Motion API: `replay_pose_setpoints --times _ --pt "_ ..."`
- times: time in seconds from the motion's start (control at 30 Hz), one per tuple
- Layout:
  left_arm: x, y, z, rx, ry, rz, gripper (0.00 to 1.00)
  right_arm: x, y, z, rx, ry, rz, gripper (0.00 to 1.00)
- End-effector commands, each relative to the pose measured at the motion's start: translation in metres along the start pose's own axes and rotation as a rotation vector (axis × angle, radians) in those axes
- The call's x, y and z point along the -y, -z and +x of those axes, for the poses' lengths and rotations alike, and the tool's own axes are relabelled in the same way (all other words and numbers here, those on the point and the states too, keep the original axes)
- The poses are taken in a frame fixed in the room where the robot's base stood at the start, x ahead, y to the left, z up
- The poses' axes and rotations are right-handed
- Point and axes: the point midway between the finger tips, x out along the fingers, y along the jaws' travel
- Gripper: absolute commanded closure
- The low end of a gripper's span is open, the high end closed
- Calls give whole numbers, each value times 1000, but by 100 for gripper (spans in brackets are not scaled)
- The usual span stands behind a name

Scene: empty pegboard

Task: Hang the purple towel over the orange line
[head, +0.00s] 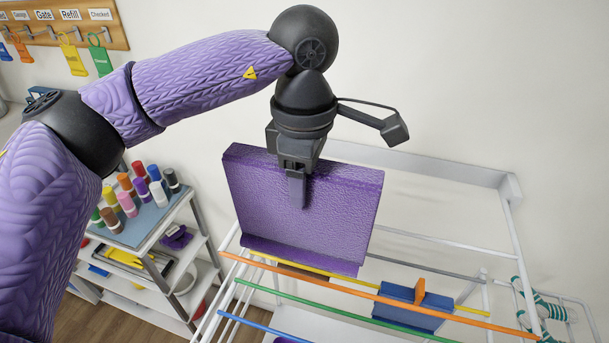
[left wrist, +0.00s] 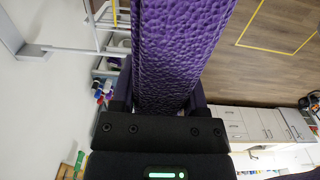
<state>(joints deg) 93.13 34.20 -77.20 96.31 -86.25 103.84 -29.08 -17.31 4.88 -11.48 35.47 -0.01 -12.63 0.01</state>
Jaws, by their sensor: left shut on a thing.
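The purple towel (head: 340,215) is a stiff-looking folded sheet with a lip along its lower edge. My left gripper (head: 298,190) is shut on its upper part, pointing down. The towel also fills the middle of the left wrist view (left wrist: 170,60). The orange line (head: 340,287) runs across the drying rack, sloping down to the right. In the head view the towel's lower edge shows just above and behind the orange line, close to the yellow line (head: 465,312). I cannot tell whether it touches either line. My right gripper is not in view.
A blue cloth (head: 395,308) with an orange clip (head: 420,291) hangs on the rack, right of the towel. A green line (head: 290,297) runs in front. Striped socks (head: 545,308) hang at right. A shelf cart with coloured bottles (head: 140,190) stands left.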

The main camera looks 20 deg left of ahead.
Motion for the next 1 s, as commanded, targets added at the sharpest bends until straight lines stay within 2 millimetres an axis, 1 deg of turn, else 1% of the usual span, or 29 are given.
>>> replay_pose_setpoints --times 0.27,0.57,1.0 --pt "0 0 23 0 0 1 78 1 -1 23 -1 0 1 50" --pt "1 0 48 0 0 1 78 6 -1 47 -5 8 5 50" --pt "1 0 85 0 0 1 78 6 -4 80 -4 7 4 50"
